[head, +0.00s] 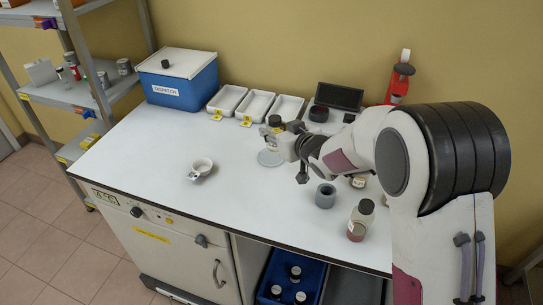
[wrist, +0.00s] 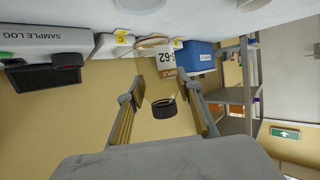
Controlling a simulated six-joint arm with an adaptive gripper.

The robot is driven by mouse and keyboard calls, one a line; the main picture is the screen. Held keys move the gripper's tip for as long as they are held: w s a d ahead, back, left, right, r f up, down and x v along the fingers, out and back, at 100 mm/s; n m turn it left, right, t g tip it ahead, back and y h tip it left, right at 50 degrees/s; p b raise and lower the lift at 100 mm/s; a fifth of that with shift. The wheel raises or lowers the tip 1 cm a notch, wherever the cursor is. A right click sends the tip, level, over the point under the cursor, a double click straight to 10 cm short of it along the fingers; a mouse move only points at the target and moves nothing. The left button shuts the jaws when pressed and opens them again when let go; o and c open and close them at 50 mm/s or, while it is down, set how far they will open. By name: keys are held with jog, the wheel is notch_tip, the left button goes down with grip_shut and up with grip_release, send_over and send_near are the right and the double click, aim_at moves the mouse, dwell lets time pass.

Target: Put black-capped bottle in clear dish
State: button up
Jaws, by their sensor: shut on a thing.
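The black-capped bottle (head: 272,139) is upright between the fingers of my gripper (head: 289,146). In the wrist view its black cap (wrist: 163,109) and its label (wrist: 166,60), partly reading 62, show between the two fingers (wrist: 163,95), with amber at its base. My gripper is shut on this bottle. The clear dish (head: 270,160) is a flat pale disc on the bench, just below the bottle in the head view. A pale round edge at the top of the wrist view (wrist: 140,4) looks like this dish. The gap between bottle and dish is hard to judge.
White trays (head: 256,105) and a blue dispatch box (head: 180,86) line the back. A grey cylinder (head: 325,197) and another bottle (head: 360,220) stand to the right. The front middle of the bench is clear.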

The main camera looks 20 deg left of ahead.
jog(key=shift+m, duration=0.3)
jog(key=w+a, duration=0.1)
jog(key=w+r, duration=0.1)
jog(key=w+a+r, duration=0.1)
jog(key=w, duration=0.1)
jog(key=shift+a+r, duration=0.1)
jog(key=shift+a, duration=0.2)
send_over(271, 157)
notch_tip(271, 157, down, 6)
dwell(0.4)
jog(key=shift+f, duration=0.2)
jog(key=shift+f, duration=1.85)
jog(key=shift+f, duration=0.1)
jog(key=o, duration=1.2)
jog(key=shift+d, duration=0.1)
